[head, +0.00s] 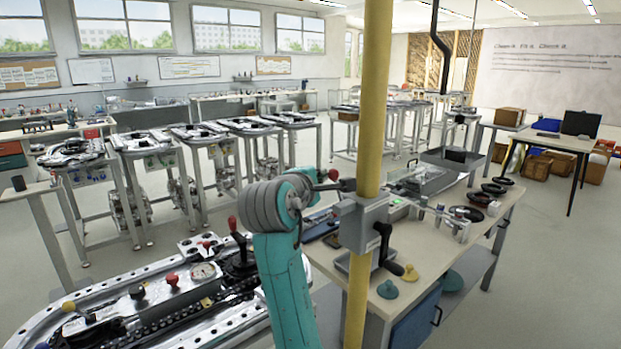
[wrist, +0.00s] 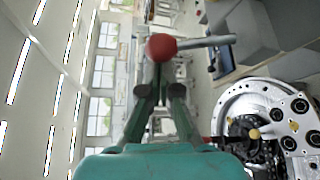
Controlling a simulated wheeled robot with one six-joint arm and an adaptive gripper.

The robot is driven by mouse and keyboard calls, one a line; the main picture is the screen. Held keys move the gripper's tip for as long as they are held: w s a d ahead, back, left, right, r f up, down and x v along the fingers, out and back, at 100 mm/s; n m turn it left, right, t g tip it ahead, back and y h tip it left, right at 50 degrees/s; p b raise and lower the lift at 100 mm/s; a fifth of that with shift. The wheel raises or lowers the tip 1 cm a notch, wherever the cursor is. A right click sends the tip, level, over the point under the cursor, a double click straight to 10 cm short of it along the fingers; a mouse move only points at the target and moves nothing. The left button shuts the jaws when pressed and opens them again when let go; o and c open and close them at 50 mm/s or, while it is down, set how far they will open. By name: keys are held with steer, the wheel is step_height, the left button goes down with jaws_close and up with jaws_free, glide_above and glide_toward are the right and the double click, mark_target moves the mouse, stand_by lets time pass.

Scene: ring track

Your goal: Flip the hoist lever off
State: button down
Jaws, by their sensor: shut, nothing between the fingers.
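The hoist lever is a rod with a red ball knob (head: 333,174), reaching left from a grey box (head: 362,222) on a yellow post (head: 372,110). In the wrist view its red knob (wrist: 162,46) is just beyond the fingertips, with the grey rod (wrist: 208,42) running right to the box. My gripper (wrist: 162,93) is shut and empty, pointing at the knob; I cannot tell whether it touches. In the head view my teal wrist is left of the knob and the fingers are mostly hidden.
A black crank (head: 383,245) sticks out of the box's front. A workbench (head: 455,245) with parts stands behind the post. A ring track (head: 150,310) with red-knobbed levers lies at lower left, also in the wrist view (wrist: 240,100). Open floor lies at right.

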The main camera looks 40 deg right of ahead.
steer(key=shift+s+r+m+t, duration=0.25)
steer(key=shift+s+m+t, duration=0.05)
steer(key=shift+s+m, duration=0.2)
stand_by(0.5)
steer(key=s+m+h, duration=0.2)
steer(key=m, duration=0.1)
steer(key=s+r+m+t+h, duration=0.1)
steer(key=s+m+h, duration=0.1)
steer(key=m, duration=0.2)
steer(key=shift+s+d+r, duration=0.1)
steer(key=shift+s, duration=0.85)
steer(key=shift+s+f, duration=0.1)
steer(key=shift+f, duration=0.1)
steer(key=shift+r, duration=0.1)
glide_toward(337, 176)
steer(key=a+r, duration=0.2)
steer(key=a, duration=0.1)
steer(key=shift+s+a+r, duration=0.1)
steer(key=shift+s+r, duration=0.1)
steer(key=shift+s, duration=0.05)
stand_by(0.4)
